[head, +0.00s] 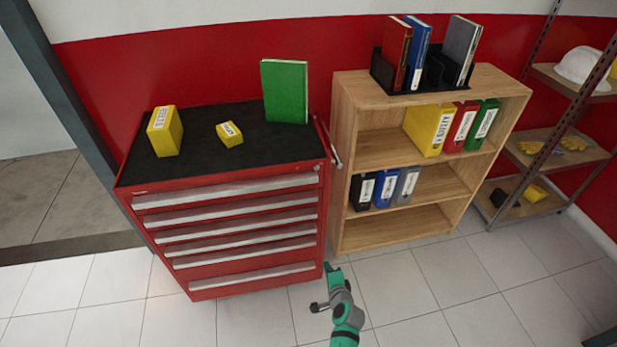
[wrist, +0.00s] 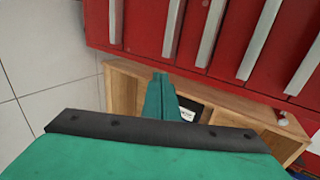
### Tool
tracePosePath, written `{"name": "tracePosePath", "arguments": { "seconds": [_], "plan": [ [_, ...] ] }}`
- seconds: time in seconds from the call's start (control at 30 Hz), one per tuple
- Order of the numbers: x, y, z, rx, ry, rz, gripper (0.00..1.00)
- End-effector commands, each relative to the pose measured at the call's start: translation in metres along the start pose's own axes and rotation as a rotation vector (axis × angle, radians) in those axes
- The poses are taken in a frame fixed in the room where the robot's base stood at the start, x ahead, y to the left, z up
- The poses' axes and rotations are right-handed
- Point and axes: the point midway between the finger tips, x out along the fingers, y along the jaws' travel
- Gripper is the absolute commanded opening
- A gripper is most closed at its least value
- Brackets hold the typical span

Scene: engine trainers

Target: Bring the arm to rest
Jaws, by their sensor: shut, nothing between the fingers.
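My green and dark arm rises from the bottom of the head view, in front of the gap between the red cabinet and the wooden shelf. My gripper (head: 327,267) is at its upper end, low and away from the cabinet top. In the wrist view my gripper (wrist: 160,85) shows its green fingers together, with nothing between them. The red drawer cabinet (head: 240,225) and the wooden shelf (head: 395,231) lie beyond the fingers. No contact with either is visible.
The wooden shelf holds binders and a black book rack (head: 435,76). A metal rack (head: 541,150) stands at right. The tiled floor in front is clear.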

Motion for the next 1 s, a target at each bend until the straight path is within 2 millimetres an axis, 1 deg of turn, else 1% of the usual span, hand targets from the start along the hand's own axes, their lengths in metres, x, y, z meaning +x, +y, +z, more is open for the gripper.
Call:
{"name": "tracePosePath", "arguments": {
  "seconds": [0.07,0.17,0.27,0.37,0.4,0.47,0.5,0.57,0.7,0.83,0.97,1.0],
  "plan": [
    [0.001,-0.001,0.003,-0.003,-0.004,0.000,0.00],
    [-0.003,0.005,0.008,-0.019,-0.002,0.003,0.00],
    [-0.016,0.020,0.013,-0.068,0.015,0.009,0.00],
    [-0.040,0.043,0.022,-0.154,0.045,0.017,0.00],
    [-0.052,0.053,0.025,-0.195,0.059,0.020,0.00],
    [-0.071,0.065,0.031,-0.259,0.080,0.023,0.00],
    [-0.084,0.072,0.035,-0.302,0.092,0.024,0.00],
    [-0.104,0.082,0.042,-0.367,0.109,0.026,0.00],
    [-0.151,0.098,0.058,-0.518,0.142,0.026,0.00],
    [-0.197,0.106,0.073,-0.658,0.169,0.021,0.00],
    [-0.244,0.106,0.089,-0.796,0.193,0.010,0.00],
    [-0.259,0.104,0.093,-0.837,0.199,0.005,0.00]
  ]
}}
